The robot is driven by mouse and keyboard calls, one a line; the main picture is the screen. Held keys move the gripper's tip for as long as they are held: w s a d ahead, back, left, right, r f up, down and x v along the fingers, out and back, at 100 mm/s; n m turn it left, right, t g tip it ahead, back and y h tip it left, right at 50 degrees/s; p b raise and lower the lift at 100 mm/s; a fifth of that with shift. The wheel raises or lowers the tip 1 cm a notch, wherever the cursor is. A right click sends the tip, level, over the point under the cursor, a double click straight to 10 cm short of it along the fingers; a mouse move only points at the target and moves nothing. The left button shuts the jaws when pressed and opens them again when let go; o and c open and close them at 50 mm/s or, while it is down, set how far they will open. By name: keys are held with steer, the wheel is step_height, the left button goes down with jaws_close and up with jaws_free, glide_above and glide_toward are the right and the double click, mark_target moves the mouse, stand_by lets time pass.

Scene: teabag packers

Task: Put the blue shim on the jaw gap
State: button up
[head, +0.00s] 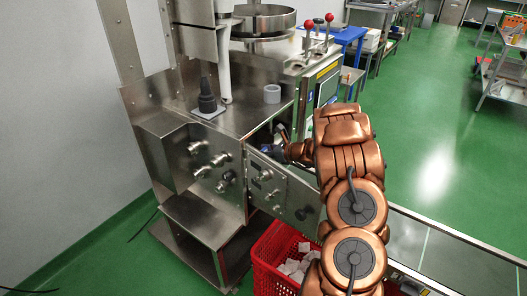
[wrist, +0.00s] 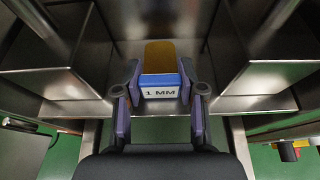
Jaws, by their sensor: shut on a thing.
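My gripper (wrist: 159,82) is shut on the blue shim (wrist: 147,80), a small blue block with a white label reading "1 MM", in the wrist view. One purple finger pad lies on each side of it. An amber-yellow piece (wrist: 160,54) shows just beyond the blue block; I cannot tell whether it is part of the shim. In the head view my gripper (head: 284,152) reaches into the right side of the steel machine (head: 232,122), and the shim cannot be made out there. I cannot clearly pick out the jaw gap; steel walls surround the shim ahead.
Steel plates (wrist: 45,84) stand left and right of my gripper in the wrist view, leaving a narrow space. A red basket (head: 266,268) with white packets is below the machine. A grey ring (head: 272,94) and a black cone-shaped part (head: 207,97) stand on the machine top.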

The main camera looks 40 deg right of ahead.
steer(key=shift+f, duration=0.1)
steer(key=shift+f, duration=0.1)
steer(key=o, duration=1)
steer(key=shift+r, duration=0.25)
steer(key=b+v, duration=0.1)
steer(key=v, duration=1.1)
